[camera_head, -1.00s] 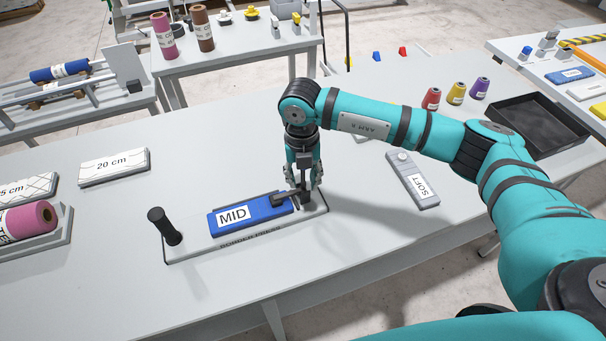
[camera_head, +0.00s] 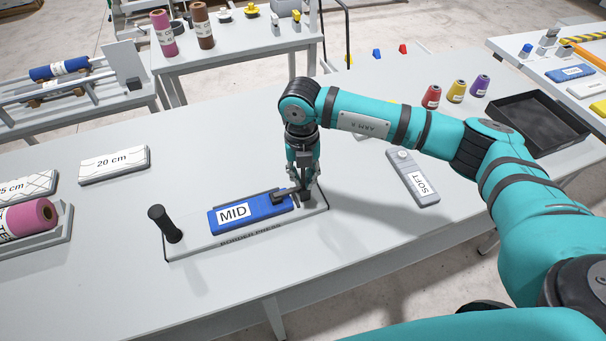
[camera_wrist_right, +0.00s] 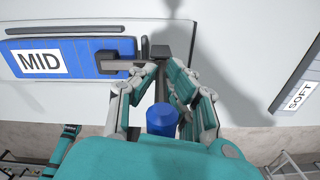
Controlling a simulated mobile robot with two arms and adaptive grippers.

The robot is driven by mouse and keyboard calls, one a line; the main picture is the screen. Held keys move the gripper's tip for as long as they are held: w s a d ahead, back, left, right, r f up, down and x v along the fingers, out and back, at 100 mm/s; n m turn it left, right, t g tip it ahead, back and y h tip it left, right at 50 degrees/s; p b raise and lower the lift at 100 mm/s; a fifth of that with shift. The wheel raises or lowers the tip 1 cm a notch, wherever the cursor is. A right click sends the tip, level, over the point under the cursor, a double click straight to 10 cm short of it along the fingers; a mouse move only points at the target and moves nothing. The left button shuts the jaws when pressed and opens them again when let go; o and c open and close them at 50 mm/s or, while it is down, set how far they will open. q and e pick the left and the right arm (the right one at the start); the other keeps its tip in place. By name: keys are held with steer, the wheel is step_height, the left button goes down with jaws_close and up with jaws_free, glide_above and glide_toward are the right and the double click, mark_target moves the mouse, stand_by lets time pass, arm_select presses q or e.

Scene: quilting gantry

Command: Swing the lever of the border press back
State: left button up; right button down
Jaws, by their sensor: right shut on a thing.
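The border press (camera_head: 200,250) is a long grey plate on the table with its name along the front edge. A blue block marked MID (camera_head: 262,208) lies on it; it also shows in the right wrist view (camera_wrist_right: 85,50). The dark lever (camera_head: 282,194) reaches over the block's right end, and in the right wrist view the lever (camera_wrist_right: 125,66) runs to a dark post. My right gripper (camera_head: 306,190) points down at the press's right end. In the right wrist view its fingers (camera_wrist_right: 168,85) are closed around the dark lever part. My left gripper is not in view.
A grey SOFT block (camera_head: 412,178) lies to the right, with thread cones and a black tray (camera_head: 530,125) beyond. A 20 cm block (camera_head: 114,165) lies left. The table front is clear.

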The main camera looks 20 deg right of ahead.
steer(key=shift+d+f+y+b, duration=0.25)
steer(key=shift+d+y+b, duration=0.15)
steer(key=shift+y+b, duration=0.5)
steer(key=d+y+b, duration=0.1)
steer(key=y+b, duration=0.2)
steer(key=d+f+y+b, duration=0.1)
steer(key=y+b, duration=0.2)
steer(key=b, duration=0.1)
steer(key=d+f+y+b, duration=0.1)
steer(key=y+b, duration=0.2)
steer(key=b, duration=0.1)
steer(key=shift+w+g, duration=0.15)
steer(key=shift+g, duration=0.15)
steer(key=shift+d+f+y+b, duration=0.15)
steer(key=shift+y+b, duration=0.65)
steer(key=shift+d+f+y+b, duration=0.15)
steer(key=shift+y+b, duration=0.65)
steer(key=c, duration=1.4)
jaws_free()
